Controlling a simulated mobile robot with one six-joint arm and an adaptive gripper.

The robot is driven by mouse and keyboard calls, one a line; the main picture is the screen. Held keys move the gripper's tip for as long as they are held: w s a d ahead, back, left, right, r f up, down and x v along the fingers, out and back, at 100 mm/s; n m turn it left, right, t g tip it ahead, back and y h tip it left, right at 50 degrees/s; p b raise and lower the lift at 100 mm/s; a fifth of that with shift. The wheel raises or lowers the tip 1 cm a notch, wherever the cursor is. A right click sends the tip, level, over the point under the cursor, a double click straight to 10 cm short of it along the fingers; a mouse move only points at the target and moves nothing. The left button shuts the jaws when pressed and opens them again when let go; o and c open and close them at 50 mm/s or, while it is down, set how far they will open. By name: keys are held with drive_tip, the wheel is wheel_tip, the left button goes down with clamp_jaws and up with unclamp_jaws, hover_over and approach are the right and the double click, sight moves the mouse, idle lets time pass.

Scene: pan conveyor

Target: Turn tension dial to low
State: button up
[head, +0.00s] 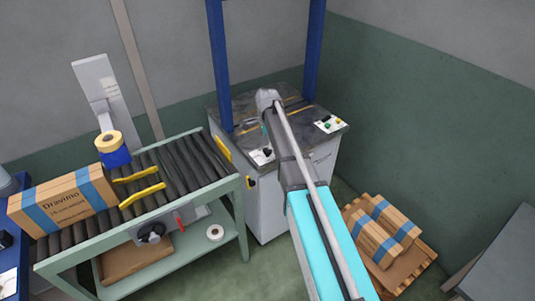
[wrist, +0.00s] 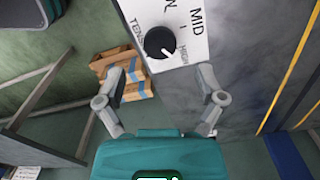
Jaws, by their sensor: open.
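The tension dial (wrist: 160,42) is a round black knob on a white label plate (wrist: 192,22) in the wrist view. The knob's white pointer mark slants down-right, towards HIGH. In the head view the dial (head: 267,152) is small, at the machine's front left corner. My gripper (wrist: 160,75) is open and empty, its fingers spread either side below the knob in the wrist view, apart from it. In the head view my arm hides the gripper's fingers.
The strapping machine (head: 285,195) has a blue arch and a second panel (head: 327,124) with a green button. A roller conveyor (head: 180,165) with a carton (head: 62,201) stands left. Cartons on a pallet (head: 405,270) lie right. Open floor lies between conveyor and pallet.

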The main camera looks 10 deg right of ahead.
sight(268, 150)
drive_tip(key=shift+f+b, duration=2.1)
drive_tip(key=shift+f, duration=0.25)
drive_tip(key=c, duration=1.2)
drive_tip(key=shift+o, duration=0.2)
